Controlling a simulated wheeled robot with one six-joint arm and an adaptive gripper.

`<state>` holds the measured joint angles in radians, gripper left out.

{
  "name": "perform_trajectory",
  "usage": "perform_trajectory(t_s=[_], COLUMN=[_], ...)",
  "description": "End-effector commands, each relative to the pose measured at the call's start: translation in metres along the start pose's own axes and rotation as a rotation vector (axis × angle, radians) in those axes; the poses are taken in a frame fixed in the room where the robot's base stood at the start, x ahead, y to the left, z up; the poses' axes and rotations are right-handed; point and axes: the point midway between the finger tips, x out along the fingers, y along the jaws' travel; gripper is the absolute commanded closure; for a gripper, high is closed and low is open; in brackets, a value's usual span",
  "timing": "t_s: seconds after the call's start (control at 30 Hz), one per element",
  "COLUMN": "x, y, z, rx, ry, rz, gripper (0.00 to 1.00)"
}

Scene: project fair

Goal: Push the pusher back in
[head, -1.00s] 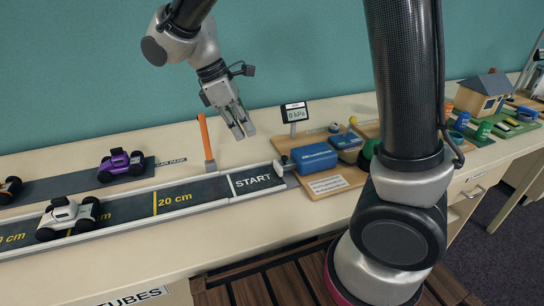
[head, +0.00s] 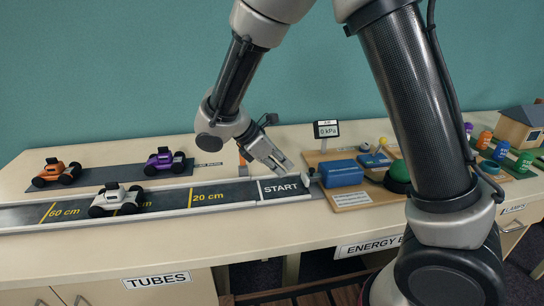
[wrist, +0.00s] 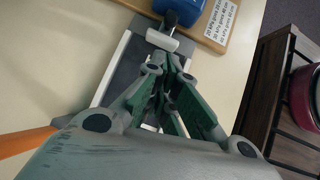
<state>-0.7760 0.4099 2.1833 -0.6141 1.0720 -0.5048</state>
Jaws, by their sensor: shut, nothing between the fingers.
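The pusher (head: 312,174) is a small white plate standing at the START end of the track, on the left side of the blue box (head: 340,173). In the wrist view the white pusher (wrist: 162,40) lies just beyond my fingertips, with the blue box (wrist: 180,10) behind it. My gripper (head: 286,168) is shut and empty, low over the START patch (head: 282,189), to the left of the pusher. Its fingers (wrist: 166,66) also show in the wrist view. I cannot tell whether they touch the pusher.
A white car (head: 117,201) stands on the track (head: 165,203). Orange (head: 56,173) and purple (head: 164,161) cars stand on the mat behind. An orange stick (wrist: 25,142) stands beside the track.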

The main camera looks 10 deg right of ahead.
Motion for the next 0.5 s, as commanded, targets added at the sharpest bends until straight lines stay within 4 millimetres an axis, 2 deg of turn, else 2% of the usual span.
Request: perform_trajectory(t_s=[0.1, 0.2, 0.5], x=[0.024, 0.035, 0.05], y=[-0.001, 0.0, 0.0], z=[0.002, 0.013, 0.025], rx=[0.001, 0.003, 0.0], ry=[-0.001, 0.001, 0.001], rz=[-0.004, -0.002, 0.001], gripper=[1.0, 1.0, 1.0])
